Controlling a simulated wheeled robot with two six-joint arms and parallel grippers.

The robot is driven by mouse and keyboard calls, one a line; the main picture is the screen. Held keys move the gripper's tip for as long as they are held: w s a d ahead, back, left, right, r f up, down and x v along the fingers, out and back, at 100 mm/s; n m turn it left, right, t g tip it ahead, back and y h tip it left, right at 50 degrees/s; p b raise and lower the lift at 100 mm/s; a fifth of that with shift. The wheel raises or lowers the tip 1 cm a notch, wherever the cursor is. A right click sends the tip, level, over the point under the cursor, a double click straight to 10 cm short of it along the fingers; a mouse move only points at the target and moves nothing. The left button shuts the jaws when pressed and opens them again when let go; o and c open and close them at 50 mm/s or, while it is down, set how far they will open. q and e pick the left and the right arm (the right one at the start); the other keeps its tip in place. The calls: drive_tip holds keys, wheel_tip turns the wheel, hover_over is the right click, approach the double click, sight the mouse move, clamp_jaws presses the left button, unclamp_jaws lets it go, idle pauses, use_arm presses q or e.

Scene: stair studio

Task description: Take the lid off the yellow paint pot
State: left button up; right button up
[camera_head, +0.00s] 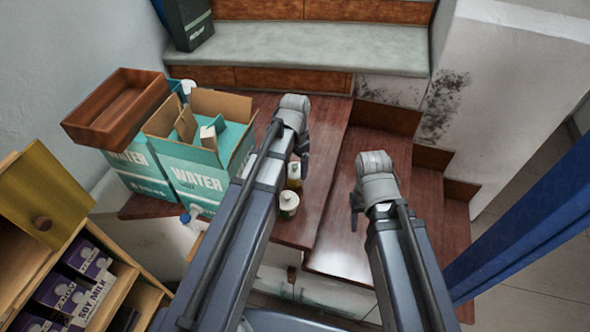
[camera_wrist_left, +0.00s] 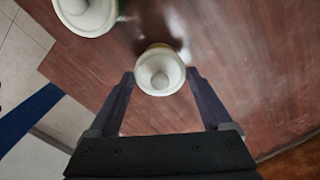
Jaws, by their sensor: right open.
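The yellow paint pot (camera_head: 295,183) stands on the reddish-brown wooden step, partly hidden behind my left arm. Its white knobbed lid (camera_wrist_left: 160,72) is on it in the left wrist view, with a little yellow showing at the far edge. My left gripper (camera_head: 302,160) is above the pot, pointing down. In the left wrist view its two fingers are apart, one on each side of the lid, with a gap showing at each side. My right gripper (camera_head: 356,202) is open and empty over the lower steps, to the right of the pot.
A second pot (camera_head: 288,203) with a white lid and green body stands close beside the yellow one. Teal water boxes (camera_head: 196,177) and a wooden tray (camera_head: 115,112) are at the left. A shelf with soy milk cartons (camera_head: 62,297) is front left. The steps (camera_head: 340,225) descend rightward.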

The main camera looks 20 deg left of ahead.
use_arm(q)
drive_tip(key=c, duration=0.6)
drive_tip(key=shift+r, duration=0.15)
use_arm(e)
drive_tip(key=shift+r, duration=0.15)
